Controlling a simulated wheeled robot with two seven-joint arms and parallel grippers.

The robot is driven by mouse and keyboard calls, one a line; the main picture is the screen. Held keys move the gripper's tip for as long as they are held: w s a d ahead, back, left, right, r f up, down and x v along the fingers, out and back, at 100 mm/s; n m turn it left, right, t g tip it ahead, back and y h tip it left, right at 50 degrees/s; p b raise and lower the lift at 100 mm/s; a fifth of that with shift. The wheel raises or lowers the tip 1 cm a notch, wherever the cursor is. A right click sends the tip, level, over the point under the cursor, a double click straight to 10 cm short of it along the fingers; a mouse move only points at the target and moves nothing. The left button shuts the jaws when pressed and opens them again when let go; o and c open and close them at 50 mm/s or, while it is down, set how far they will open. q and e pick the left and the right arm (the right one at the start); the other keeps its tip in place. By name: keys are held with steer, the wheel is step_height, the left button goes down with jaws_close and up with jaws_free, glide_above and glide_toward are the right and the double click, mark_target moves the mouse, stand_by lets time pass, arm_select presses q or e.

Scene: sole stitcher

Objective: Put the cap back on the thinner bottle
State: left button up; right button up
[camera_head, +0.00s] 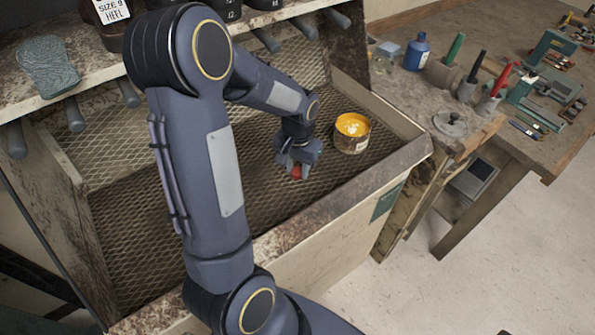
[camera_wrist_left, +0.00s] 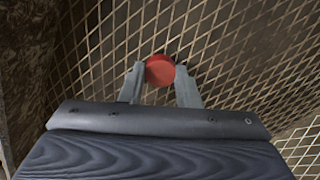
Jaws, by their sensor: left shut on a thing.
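My left gripper (camera_head: 298,171) is low inside the mesh-lined bin and shut on a small red round cap (camera_head: 297,173). In the left wrist view the red cap (camera_wrist_left: 160,70) sits between the two fingertips (camera_wrist_left: 160,82), above the mesh. A blue bottle (camera_head: 416,54), which looks like the thinner bottle, stands upright on the bench at the back right, well away from the gripper. Its top is too small to make out clearly. My right gripper is not in view.
An open tin of yellow stuff (camera_head: 352,132) stands just right of my left gripper. The bin's front wall (camera_head: 330,205) rises in front. Brush pots (camera_head: 443,70) and a metal lid (camera_head: 450,122) stand near the bottle. A shelf (camera_head: 75,85) overhangs the bin at the back left.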

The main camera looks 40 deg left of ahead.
mark_target(298, 171)
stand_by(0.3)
arm_select(q)
steer(key=shift+r, duration=0.55)
step_height(298, 171, up, 2)
steer(key=shift+r, duration=0.2)
steer(key=w+d+r, duration=0.1)
steer(key=d+r, duration=0.2)
steer(key=d, duration=0.1)
steer(key=w+d+r+b, duration=0.1)
steer(key=d+r, duration=0.2)
steer(key=d, duration=0.2)
steer(key=w+d+r+b, duration=0.1)
steer(key=d+r, duration=0.2)
steer(key=d, duration=0.1)
steer(key=shift+d+r, duration=0.25)
steer(key=shift+d, duration=0.1)
